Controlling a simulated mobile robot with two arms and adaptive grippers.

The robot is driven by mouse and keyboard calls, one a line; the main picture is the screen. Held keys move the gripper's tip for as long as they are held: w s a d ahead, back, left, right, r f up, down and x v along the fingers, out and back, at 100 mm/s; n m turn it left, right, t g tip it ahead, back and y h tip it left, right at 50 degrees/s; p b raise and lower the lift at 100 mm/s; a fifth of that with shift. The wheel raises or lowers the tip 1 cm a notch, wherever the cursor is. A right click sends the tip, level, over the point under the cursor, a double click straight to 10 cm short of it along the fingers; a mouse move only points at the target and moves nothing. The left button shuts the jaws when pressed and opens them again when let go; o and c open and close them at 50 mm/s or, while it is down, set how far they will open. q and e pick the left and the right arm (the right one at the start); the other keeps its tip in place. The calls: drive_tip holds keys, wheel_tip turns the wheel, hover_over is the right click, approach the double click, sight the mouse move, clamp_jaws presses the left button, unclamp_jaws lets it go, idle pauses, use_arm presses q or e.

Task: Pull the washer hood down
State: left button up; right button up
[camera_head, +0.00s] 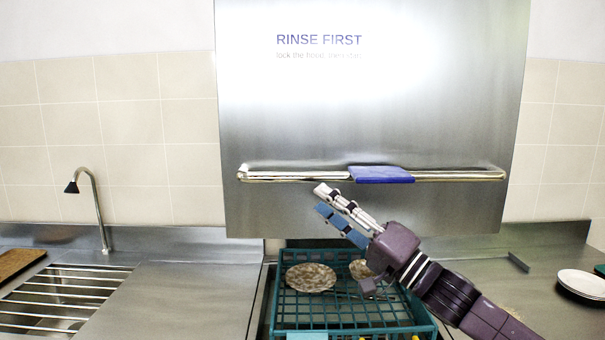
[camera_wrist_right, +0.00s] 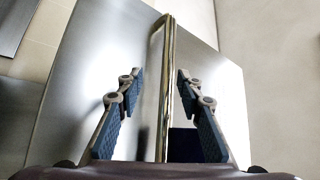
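The washer hood (camera_head: 370,110) is a large steel panel marked "RINSE FIRST", raised above a teal rack. A horizontal bar handle (camera_head: 285,175) with a blue grip section (camera_head: 382,174) runs across its lower part. My right gripper (camera_head: 322,198) is open, with its fingertips just below and in front of the bar, left of the blue grip. In the right wrist view the bar (camera_wrist_right: 165,95) runs between the two spread fingers (camera_wrist_right: 160,74), with clear space on both sides. The blue part (camera_wrist_right: 184,146) shows near the palm. My left gripper is out of view.
The teal rack (camera_head: 345,312) below the hood holds two speckled plates, one partly hidden by my arm. A sink (camera_head: 75,290) with a tap (camera_head: 98,205) is at left. White plates (camera_head: 582,284) sit on the right counter. The left counter (camera_head: 190,300) is clear.

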sight(305, 182)
drive_tip(key=shift+a+r+p, duration=0.2)
drive_tip(key=shift+r+p, duration=0.1)
drive_tip(key=shift+r, duration=0.65)
drive_tip(key=p+x, duration=0.2)
drive_tip(key=x, duration=0.5)
drive_tip(key=shift+a+f+p, duration=0.1)
drive_tip(key=shift+p, duration=0.3)
drive_tip(key=shift+c, duration=0.3)
clamp_jaws()
